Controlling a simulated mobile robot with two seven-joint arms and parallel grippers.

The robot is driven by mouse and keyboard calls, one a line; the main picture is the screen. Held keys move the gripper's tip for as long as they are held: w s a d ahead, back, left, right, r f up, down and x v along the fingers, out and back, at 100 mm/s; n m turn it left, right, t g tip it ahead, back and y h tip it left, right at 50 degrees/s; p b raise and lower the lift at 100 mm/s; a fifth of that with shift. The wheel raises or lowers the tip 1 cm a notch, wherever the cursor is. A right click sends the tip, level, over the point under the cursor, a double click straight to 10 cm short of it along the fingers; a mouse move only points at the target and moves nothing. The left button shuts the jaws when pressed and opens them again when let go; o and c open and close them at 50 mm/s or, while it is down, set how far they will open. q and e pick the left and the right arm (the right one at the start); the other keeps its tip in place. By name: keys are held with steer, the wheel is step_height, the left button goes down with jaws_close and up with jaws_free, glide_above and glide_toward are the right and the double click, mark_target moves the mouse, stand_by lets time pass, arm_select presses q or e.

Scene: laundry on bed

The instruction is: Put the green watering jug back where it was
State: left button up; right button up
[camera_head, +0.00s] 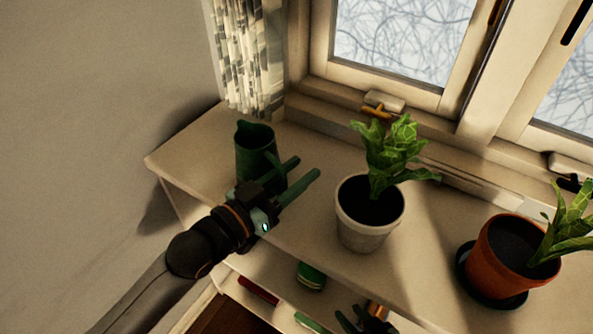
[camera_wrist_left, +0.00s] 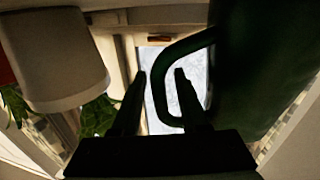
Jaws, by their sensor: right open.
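The dark green watering jug (camera_head: 255,150) stands upright on the left part of the white shelf top (camera_head: 195,145), near the curtain. My left gripper (camera_head: 306,166) is at the jug's near right side, its two fingers apart. In the left wrist view the jug (camera_wrist_left: 265,60) fills the right side, and its looped handle (camera_wrist_left: 161,80) shows between the open fingers of the left gripper (camera_wrist_left: 160,74). One finger appears inside the loop and the other outside; contact is not clear. My right gripper (camera_head: 365,318) is open at the bottom edge, partly cut off.
A white pot (camera_head: 365,230) with a leafy plant stands right of the jug. A terracotta pot (camera_head: 500,260) on a dark saucer is further right. A window (camera_head: 400,40) and a patterned curtain (camera_head: 245,55) are behind. A lower shelf holds a green item (camera_head: 311,276) and a red one (camera_head: 258,291).

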steer(key=shift+s+f, duration=0.25)
arm_select(q)
steer(key=v, duration=1.2)
arm_select(e)
steer(key=shift+w+r, duration=0.3)
steer(key=shift+w, duration=0.1)
arm_select(q)
steer(key=shift+r, duration=0.1)
arm_select(e)
steer(key=shift+s, duration=0.1)
